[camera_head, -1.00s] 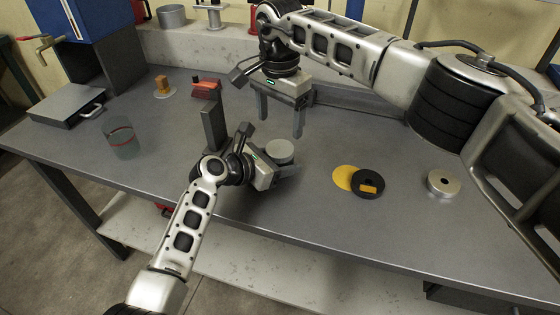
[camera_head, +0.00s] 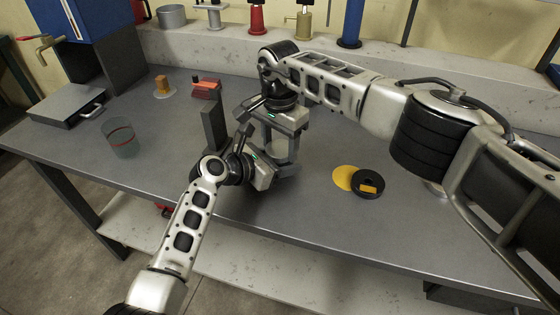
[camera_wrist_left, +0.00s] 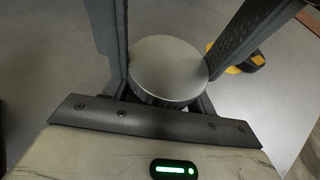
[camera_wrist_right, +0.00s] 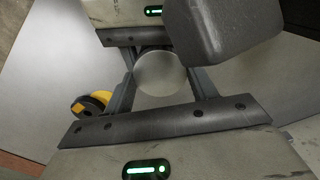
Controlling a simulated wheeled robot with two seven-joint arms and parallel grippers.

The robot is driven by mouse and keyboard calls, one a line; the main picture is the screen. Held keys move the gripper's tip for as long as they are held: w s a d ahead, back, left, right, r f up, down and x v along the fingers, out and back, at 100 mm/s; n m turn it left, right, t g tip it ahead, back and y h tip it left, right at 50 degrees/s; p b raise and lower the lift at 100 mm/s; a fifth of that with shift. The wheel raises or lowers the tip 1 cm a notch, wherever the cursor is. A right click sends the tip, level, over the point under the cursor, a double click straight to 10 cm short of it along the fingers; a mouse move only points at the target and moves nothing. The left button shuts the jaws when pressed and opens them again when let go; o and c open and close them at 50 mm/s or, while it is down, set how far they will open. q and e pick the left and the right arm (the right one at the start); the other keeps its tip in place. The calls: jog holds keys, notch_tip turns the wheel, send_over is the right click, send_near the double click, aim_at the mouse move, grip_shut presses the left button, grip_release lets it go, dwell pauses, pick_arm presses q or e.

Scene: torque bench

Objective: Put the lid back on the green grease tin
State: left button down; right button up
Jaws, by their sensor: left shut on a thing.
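My left gripper (camera_wrist_left: 162,90) is shut on a round, flat-topped grey thing (camera_wrist_left: 168,66), held above the bench. It shows as a plain disc with a short side; I cannot tell if it is the lid or the tin. My right gripper (camera_wrist_right: 163,88) is over the same thing, its fingers apart on either side of the disc (camera_wrist_right: 160,72). I cannot tell if they touch it. In the head view the right gripper (camera_head: 282,150) hides most of the disc and the left fingertips. No clearly green tin shows.
A yellow disc (camera_head: 343,178) and a black ring with an orange patch (camera_head: 368,186) lie right of the grippers. A clear tumbler with a red band (camera_head: 122,142), a grey case (camera_head: 66,104) and a dark post (camera_head: 213,125) stand left. The front bench area is free.

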aim_at(279, 148)
jog(key=m, duration=0.4)
jog(key=shift+c, duration=0.4)
jog(key=m, duration=0.6)
jog(key=o, duration=1.1)
notch_tip(279, 148, up, 5)
jog(key=shift+f, duration=0.2)
jog(key=shift+c, duration=0.5)
